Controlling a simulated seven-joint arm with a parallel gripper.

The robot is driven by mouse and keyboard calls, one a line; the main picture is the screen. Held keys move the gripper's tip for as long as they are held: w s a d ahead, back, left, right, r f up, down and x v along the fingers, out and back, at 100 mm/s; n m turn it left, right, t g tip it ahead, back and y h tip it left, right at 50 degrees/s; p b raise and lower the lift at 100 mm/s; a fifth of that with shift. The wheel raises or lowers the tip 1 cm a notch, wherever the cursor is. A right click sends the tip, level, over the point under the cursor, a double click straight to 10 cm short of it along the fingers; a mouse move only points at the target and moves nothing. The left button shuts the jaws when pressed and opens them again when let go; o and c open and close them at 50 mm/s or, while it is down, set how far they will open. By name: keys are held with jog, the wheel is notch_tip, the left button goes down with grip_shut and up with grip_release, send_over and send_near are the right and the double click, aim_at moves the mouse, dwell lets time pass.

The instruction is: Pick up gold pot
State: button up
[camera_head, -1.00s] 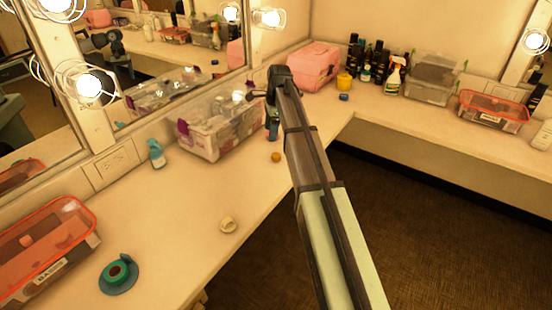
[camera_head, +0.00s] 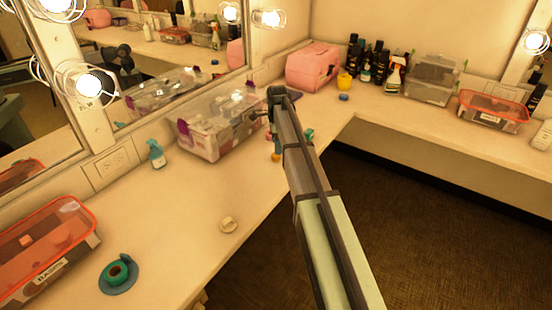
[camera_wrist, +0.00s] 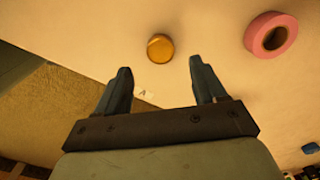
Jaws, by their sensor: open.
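The gold pot (camera_wrist: 160,48) is a small round orange-gold disc seen from above in the wrist view. In the head view the gold pot (camera_head: 276,157) shows on the counter just left of my arm, close below the gripper end. My gripper (camera_wrist: 158,68) is open and empty. Its two dark blue fingers point toward the pot, which lies just beyond the fingertips and between their lines. In the head view my arm hides most of the gripper.
A pink ring (camera_wrist: 272,36) lies beside the pot in the wrist view. A clear box (camera_head: 215,128) stands by the mirror, near my gripper. The counter's edge is close to the pot.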

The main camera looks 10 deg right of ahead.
aim_at(276, 158)
jog(key=shift+a+f, duration=0.1)
jog(key=shift+f, duration=2.55)
jog(key=shift+c, duration=0.4)
jog(key=c, duration=1.1)
